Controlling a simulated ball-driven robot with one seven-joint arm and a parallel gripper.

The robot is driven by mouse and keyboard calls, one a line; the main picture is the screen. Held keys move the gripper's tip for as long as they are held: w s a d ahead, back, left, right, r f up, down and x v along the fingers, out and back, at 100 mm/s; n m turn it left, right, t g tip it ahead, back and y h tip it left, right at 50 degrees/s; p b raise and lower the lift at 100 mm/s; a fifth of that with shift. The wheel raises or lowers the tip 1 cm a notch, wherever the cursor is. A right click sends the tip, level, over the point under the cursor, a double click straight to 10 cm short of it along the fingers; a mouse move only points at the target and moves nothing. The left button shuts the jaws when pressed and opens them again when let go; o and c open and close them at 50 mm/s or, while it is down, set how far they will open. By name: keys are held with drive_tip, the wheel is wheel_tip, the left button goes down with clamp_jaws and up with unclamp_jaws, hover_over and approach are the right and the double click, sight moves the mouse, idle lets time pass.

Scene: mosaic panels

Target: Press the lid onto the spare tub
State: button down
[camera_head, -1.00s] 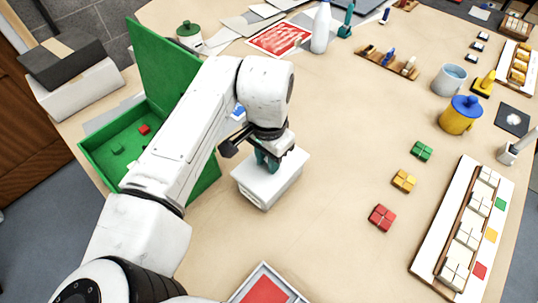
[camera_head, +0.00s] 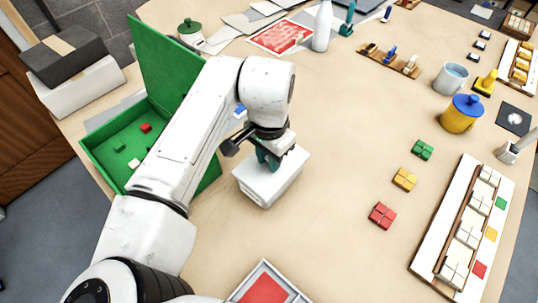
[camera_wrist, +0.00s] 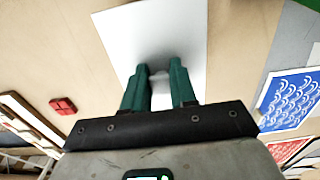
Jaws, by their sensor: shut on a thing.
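The white spare tub (camera_head: 264,194) stands on the table in the middle of the head view. Its white lid (camera_head: 291,166) lies on top and appears level; I cannot tell whether it is fully seated. My gripper (camera_head: 267,161) points down at the lid's middle, partly covered by my arm. In the wrist view the lid (camera_wrist: 140,35) is a pale square, and the green fingertips (camera_wrist: 160,70) are shut on a small pale grip at its centre. The grip is mostly hidden between the fingers.
A green open box (camera_head: 104,170) with an upright lid stands left of my arm. A red-filled tray (camera_head: 264,289) is at the front edge.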

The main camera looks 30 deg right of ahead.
drive_tip(key=shift+f, duration=0.35)
idle(0.4)
drive_tip(key=c, duration=0.8)
unclamp_jaws()
drive_tip(key=shift+o, duration=0.3)
drive_tip(key=o, duration=0.4)
drive_tip(key=shift+r+p, duration=3)
drive_tip(key=shift+r, duration=0.55)
